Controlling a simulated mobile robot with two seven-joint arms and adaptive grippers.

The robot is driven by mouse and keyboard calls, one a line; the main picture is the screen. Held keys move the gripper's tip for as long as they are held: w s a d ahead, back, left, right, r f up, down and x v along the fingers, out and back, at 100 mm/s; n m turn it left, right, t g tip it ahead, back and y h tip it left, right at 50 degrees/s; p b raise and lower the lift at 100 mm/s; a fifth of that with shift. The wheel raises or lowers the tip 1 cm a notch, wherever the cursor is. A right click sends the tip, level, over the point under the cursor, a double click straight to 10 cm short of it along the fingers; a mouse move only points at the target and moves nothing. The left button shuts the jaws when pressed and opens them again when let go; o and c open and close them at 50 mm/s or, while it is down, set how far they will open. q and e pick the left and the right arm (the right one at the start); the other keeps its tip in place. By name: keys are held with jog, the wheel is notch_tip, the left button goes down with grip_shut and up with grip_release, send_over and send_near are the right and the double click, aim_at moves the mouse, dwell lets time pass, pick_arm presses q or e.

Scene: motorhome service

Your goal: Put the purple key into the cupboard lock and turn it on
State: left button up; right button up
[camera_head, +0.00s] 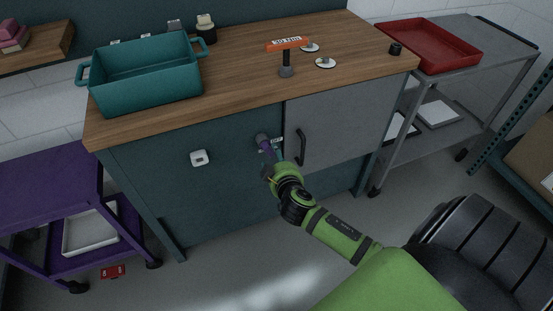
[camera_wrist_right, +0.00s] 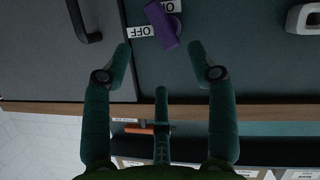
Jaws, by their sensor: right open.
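The purple key (camera_head: 266,148) is at the round cupboard lock (camera_head: 261,138) on the cupboard front, left of the grey door. In the right wrist view the purple key (camera_wrist_right: 161,26) stands out in front of the lock, its flat head tilted, and appears seated in it. An OFF label (camera_wrist_right: 139,32) is beside it, and a second label is partly hidden behind it. My right gripper (camera_wrist_right: 161,63) is open, its fingers apart and empty, just short of the key. It also shows in the head view (camera_head: 269,168). My left gripper is out of view.
The grey door (camera_head: 340,120) has a dark handle (camera_head: 301,147) right of the lock. A white square fitting (camera_head: 199,158) is on the front to the left.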

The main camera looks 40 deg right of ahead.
aim_at(270, 150)
jog(key=x, duration=0.5)
jog(key=shift+a+f, duration=0.1)
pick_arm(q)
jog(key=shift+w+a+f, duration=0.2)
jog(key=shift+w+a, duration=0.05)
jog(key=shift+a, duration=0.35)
pick_arm(e)
jog(key=shift+w+f, duration=0.25)
jog(key=shift+w, duration=0.4)
grip_shut()
jog(key=shift+c, duration=0.2)
grip_release()
jog(key=shift+d+m+y, duration=0.25)
jog(key=shift+m+y, duration=0.15)
jog(key=shift+s, duration=0.1)
